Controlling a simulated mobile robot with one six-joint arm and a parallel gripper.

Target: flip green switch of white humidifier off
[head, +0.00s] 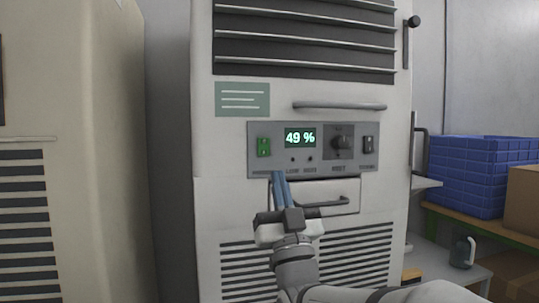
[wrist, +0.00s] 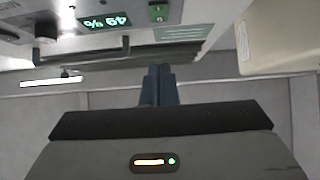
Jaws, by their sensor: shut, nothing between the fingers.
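The white humidifier (head: 230,207) stands upright in the middle of the head view. Its grey control panel (head: 257,130) carries a green switch (head: 264,147) at the left, beside a display reading 49 %.
A dark knob (head: 341,142) and a dark switch (head: 368,144) sit on the panel's right. A drawer (head: 340,194) with a handle is below the panel, behind my gripper. A beige cabinet (head: 95,110) stands left; blue crates (head: 480,175) stand on a shelf at right.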

